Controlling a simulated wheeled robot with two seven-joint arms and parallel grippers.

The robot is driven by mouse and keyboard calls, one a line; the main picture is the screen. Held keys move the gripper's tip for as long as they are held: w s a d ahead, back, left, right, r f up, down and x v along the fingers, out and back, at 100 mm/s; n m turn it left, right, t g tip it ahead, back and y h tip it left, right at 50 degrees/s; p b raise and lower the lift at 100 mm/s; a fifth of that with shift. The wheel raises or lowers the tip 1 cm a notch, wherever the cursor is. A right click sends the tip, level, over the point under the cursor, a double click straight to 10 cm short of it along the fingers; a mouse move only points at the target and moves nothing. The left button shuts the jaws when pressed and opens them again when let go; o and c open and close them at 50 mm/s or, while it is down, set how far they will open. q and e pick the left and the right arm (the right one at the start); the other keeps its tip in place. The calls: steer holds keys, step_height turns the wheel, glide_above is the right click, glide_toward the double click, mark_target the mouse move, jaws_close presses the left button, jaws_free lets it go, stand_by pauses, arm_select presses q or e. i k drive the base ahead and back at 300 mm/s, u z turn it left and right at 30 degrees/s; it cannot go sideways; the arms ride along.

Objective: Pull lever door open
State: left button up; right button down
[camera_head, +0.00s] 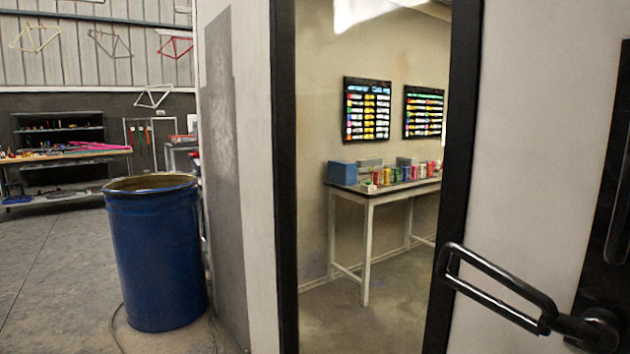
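A dark metal lever handle (503,279) shows at the lower right. It is a long loop that reaches left from a round mount (597,328) on a black upright part (590,270) at the picture's right edge. A pale panel (530,150) lies behind the lever, and a black upright frame member (460,150) borders it on the left. Another black upright (283,180) stands further left. A room shows between these two uprights; I cannot tell whether glass fills the gap. Neither of my grippers is in view, and nothing touches the lever.
A blue drum (155,255) stands on the floor at left, beside the pale wall (258,200). A workbench (60,157) is further back. Beyond the uprights are a table (368,198) with several cans and two wall racks (367,109). Floor at far left is clear.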

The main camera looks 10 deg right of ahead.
mark_target(536, 177)
steer(key=z, duration=4.1)
steer(key=k, duration=1.3)
steer(key=u, duration=1.25)
